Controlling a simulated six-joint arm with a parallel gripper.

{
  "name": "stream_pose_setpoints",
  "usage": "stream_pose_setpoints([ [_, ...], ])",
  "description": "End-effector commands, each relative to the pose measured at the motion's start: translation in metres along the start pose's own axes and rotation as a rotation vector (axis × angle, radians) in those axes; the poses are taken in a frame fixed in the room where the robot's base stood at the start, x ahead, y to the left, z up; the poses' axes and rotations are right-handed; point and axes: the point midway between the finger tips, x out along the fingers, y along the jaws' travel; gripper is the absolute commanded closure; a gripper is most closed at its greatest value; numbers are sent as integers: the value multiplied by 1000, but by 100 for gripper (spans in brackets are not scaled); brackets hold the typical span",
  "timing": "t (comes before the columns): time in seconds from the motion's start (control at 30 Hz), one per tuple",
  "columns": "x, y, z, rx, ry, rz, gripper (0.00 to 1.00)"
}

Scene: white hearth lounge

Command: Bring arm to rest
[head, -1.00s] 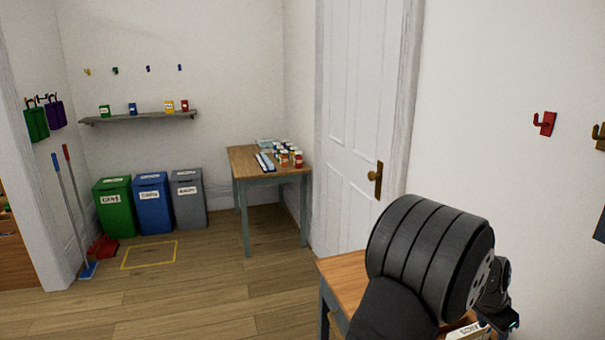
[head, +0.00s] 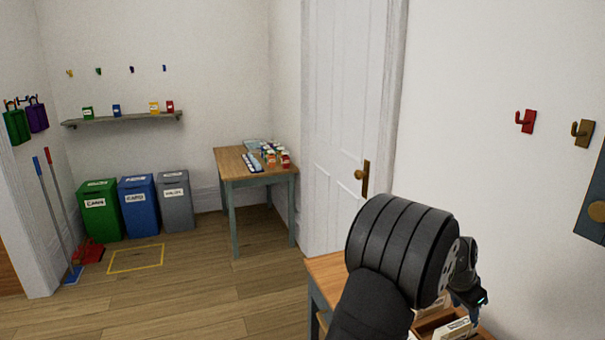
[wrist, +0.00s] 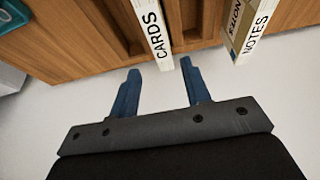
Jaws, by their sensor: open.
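My gripper (wrist: 157,85) shows in the wrist view with its two blue fingers apart and nothing between them. Just beyond the fingertips are a white box marked CARDS (wrist: 158,35) and a box marked NOTES (wrist: 250,35), in or against a wooden holder (wrist: 90,30). I cannot tell how far the fingers are from them. In the head view my dark arm is at the lower right, over a small wooden table (head: 325,270). My fingers are hidden or too small to make out there.
A closed white door (head: 345,130) stands behind the small table. Red (head: 526,121) and brown (head: 582,132) hooks are on the right wall. A second table (head: 235,165) holds jars. Green (head: 101,212), blue (head: 139,205) and grey (head: 175,203) bins stand left. The floor (head: 200,290) in front is clear.

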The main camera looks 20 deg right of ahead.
Motion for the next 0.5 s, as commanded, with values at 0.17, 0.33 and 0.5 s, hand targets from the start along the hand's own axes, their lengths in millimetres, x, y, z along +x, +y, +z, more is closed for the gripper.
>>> stream_pose_setpoints([
  [0.17, 18, -32, 8, -3, -1, -1, 57],
  [0.33, 34, -61, 14, -3, -1, 0, 57],
  [0.5, 59, -58, 24, 0, -1, 1, 57],
])
